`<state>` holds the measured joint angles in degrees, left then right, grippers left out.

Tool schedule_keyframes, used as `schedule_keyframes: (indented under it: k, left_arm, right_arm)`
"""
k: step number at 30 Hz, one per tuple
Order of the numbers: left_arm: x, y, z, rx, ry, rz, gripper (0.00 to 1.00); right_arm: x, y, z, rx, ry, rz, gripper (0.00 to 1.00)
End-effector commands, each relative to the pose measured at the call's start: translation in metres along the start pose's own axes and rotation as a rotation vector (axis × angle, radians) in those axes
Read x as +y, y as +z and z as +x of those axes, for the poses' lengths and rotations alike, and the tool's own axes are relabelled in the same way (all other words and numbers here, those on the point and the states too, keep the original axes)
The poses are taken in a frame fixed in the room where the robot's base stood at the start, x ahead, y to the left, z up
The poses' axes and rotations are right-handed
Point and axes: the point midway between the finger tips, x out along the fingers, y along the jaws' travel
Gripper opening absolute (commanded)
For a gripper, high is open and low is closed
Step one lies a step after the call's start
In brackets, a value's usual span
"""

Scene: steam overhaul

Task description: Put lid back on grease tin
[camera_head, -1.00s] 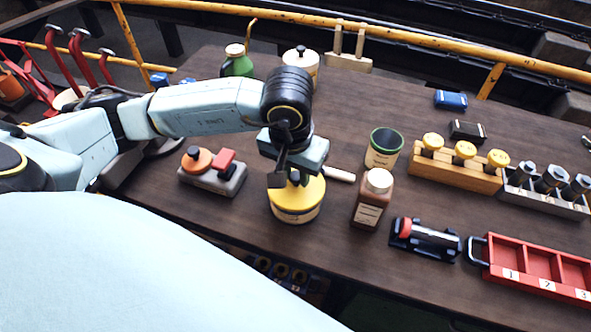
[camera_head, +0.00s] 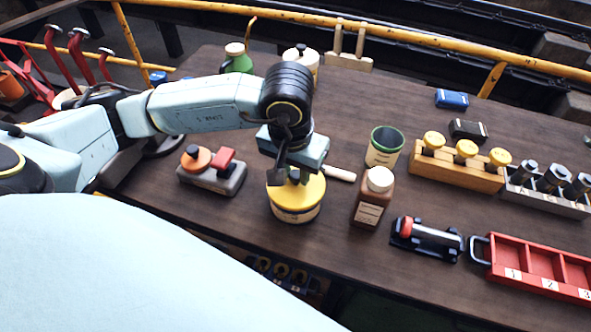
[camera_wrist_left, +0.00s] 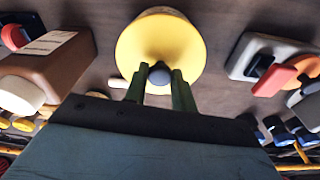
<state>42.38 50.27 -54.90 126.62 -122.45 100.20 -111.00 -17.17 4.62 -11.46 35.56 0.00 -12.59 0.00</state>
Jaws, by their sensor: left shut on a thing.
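The grease tin (camera_head: 295,212) is a cream tin with a label, standing on the table in front of me. Its yellow lid (camera_head: 311,190) sits on top and looks level, though I cannot tell if it is fully seated. My left gripper (camera_head: 294,180) is above the lid, shut on the lid's dark round knob. In the left wrist view the yellow lid (camera_wrist_left: 185,40) fills the upper middle, with the knob (camera_wrist_left: 160,74) between the two fingers (camera_wrist_left: 160,88). The lid hides most of the tin there. My right gripper is not in view.
A brown bottle with a white cap (camera_head: 371,200) stands close right of the tin, with an open green-rimmed can (camera_head: 384,148) behind it. A grey block with orange and red parts (camera_head: 212,172) lies to the left. A red tray (camera_head: 530,265) is at right.

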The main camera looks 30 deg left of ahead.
Motion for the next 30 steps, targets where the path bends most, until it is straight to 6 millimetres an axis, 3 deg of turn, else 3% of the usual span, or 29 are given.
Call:
schedule_keyframes:
  k: [30]
  left_arm:
    - [0.0002,0.0001,0.0,0.0,0.0,0.001,0.03]
  right_arm:
    - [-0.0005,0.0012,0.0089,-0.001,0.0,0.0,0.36]
